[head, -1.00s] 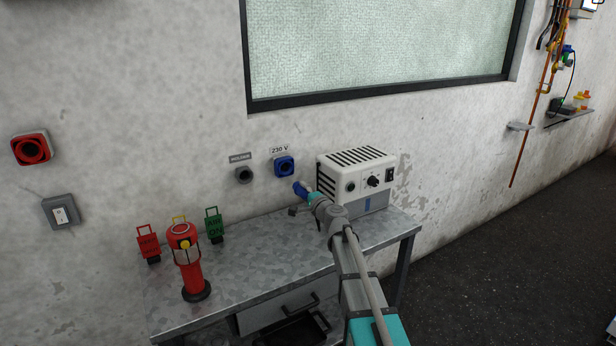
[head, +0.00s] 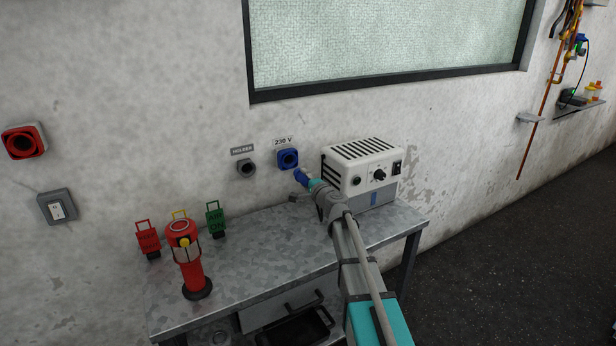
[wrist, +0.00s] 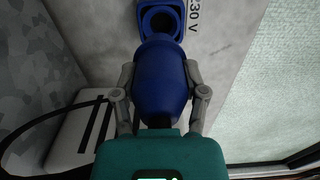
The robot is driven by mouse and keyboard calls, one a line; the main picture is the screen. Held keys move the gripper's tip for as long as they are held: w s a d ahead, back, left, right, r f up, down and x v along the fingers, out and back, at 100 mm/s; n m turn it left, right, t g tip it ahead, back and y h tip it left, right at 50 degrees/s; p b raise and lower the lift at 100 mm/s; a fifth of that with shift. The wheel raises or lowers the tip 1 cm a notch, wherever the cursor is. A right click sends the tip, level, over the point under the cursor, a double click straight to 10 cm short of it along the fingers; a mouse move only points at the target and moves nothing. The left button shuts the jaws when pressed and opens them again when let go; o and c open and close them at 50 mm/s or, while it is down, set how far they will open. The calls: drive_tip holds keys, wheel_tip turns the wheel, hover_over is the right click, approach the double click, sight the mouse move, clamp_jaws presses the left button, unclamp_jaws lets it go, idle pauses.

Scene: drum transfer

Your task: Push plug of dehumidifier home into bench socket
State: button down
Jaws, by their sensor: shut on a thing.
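The blue plug (wrist: 161,80) is held between the two fingers of my gripper (wrist: 160,82), which is shut on it. In the head view the plug (head: 301,175) points up and left toward the wall, and my gripper (head: 312,184) is behind it. The blue bench socket (head: 287,158) is on the wall under the 230 V label. It also shows in the wrist view (wrist: 173,12), just beyond the plug's front end. The plug looks close to the socket but apart from it. The white dehumidifier (head: 362,165) stands on the bench, right of my gripper.
A dark cable (wrist: 45,120) curves at the left of the wrist view.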

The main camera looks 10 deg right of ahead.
drive_tip(key=shift+w+d, duration=0.1)
drive_tip(key=shift+w, duration=0.05)
drive_tip(key=shift+w+d, duration=0.4)
drive_tip(key=shift+w, duration=0.3)
drive_tip(key=shift+w, duration=0.15)
drive_tip(key=x, duration=0.6)
drive_tip(key=shift+w, duration=0.2)
idle(0.4)
drive_tip(key=shift+x, duration=1.8)
idle(2.7)
drive_tip(key=shift+c, duration=0.3)
unclamp_jaws()
drive_tip(key=shift+a, duration=0.15)
